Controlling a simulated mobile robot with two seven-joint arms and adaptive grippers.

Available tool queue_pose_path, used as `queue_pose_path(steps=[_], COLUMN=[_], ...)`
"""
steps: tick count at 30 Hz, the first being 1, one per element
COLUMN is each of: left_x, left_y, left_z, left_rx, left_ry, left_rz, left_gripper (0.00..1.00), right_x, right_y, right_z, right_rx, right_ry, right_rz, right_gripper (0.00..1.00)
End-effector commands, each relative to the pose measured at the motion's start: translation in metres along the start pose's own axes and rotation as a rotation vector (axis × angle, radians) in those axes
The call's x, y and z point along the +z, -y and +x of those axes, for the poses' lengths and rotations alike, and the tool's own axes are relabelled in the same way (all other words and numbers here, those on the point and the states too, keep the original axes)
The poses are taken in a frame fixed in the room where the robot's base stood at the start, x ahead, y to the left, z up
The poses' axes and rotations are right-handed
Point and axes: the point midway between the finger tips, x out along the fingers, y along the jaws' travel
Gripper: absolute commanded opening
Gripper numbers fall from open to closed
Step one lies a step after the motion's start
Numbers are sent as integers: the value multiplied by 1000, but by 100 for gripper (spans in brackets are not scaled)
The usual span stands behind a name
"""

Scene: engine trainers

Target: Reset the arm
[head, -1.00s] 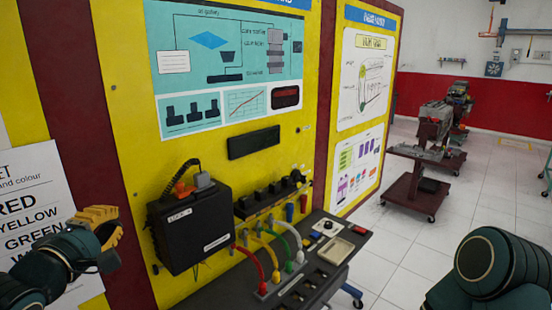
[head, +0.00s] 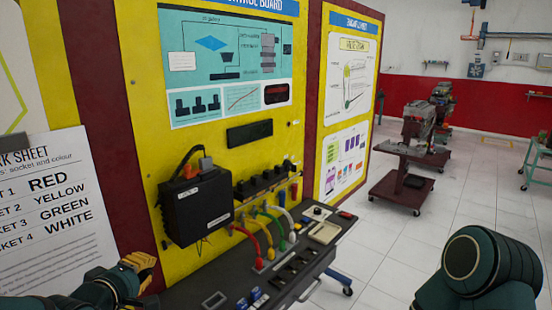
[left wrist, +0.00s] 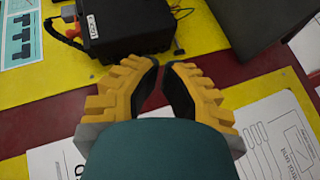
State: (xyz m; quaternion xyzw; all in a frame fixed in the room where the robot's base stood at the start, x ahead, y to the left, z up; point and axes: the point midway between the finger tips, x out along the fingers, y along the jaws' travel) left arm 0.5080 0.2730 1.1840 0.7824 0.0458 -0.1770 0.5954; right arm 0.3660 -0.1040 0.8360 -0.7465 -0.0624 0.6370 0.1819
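My left gripper (head: 143,264) shows at the lower left in the head view, with yellow ridged fingers, in front of the yellow and maroon panel (head: 140,140). In the left wrist view (left wrist: 160,72) its fingertips are close together with a narrow gap and nothing between them. A black box (head: 197,207) on the panel stands beyond the gripper and apart from it; the box also shows at the top of the wrist view (left wrist: 125,25). A teal part of my right arm (head: 480,265) fills the lower right, and its gripper is out of view.
Red, yellow, green and white leads (head: 265,228) plug into a dark bench (head: 190,290) below the panel. A worksheet (head: 60,215) hangs at the left. A maroon trolley (head: 402,188) stands at the back right, with clear tiled floor (head: 400,245) before it.

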Motion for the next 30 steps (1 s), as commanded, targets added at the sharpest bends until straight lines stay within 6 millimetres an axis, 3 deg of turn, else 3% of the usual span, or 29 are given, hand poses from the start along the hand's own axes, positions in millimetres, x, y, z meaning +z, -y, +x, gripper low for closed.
queue_pose_path(steps=[3, 9, 13, 18, 24, 30], left_x=[40, 115, 167, 230, 272, 282], left_y=[56, 152, 213, 283, 328, 338], left_z=[31, 58, 58, 41, 17, 10], left_rx=[-129, -324, -429, -525, -568, -573], left_ry=[89, 285, 445, 672, 853, 901], left_rz=[100, 303, 437, 595, 706, 736], left_gripper=[0, 0, 0, 0, 0, 0], right_x=[2, 4, 6, 8, 9, 9], right_y=[-2, -4, -6, -8, -9, -9], right_z=[5, 12, 17, 22, 25, 25], right_rx=[0, 0, 1, 1, 1, 1], right_ry=[4, 7, 10, 13, 14, 15], right_rz=[-1, -2, -3, -4, -4, -5], right_gripper=[47, 47, 47, 47, 47, 47])
